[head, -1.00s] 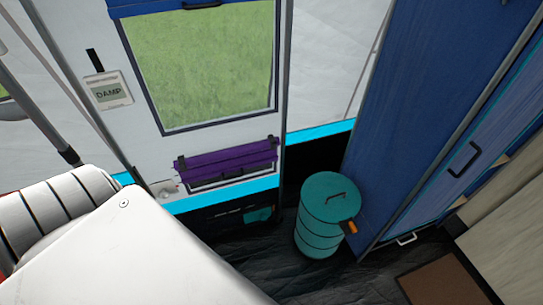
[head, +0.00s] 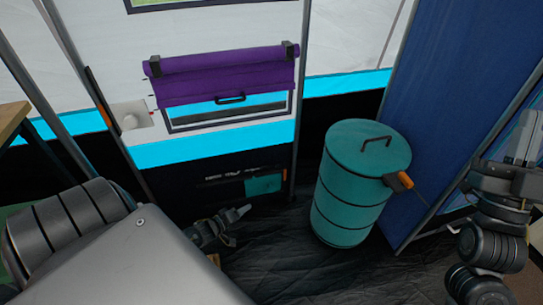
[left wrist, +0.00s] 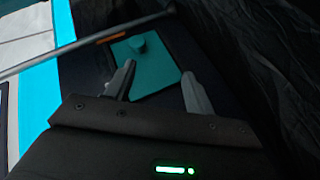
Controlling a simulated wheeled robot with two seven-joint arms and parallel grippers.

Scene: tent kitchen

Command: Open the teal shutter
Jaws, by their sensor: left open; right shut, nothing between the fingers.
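The teal shutter (head: 263,184) is a small teal panel at the right part of a dark frame, low on the tent wall. My left gripper (head: 243,213) is below and a little left of the shutter in the head view. My right gripper (head: 527,135) is at the right edge, shut and empty.
A teal barrel (head: 345,205) with a handled lid and an orange-tipped part stands right of the shutter. A blue panel (head: 430,110) is behind it. A purple roll-up blind (head: 225,75) hangs above. Dark floor (head: 300,265) lies clear between them.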

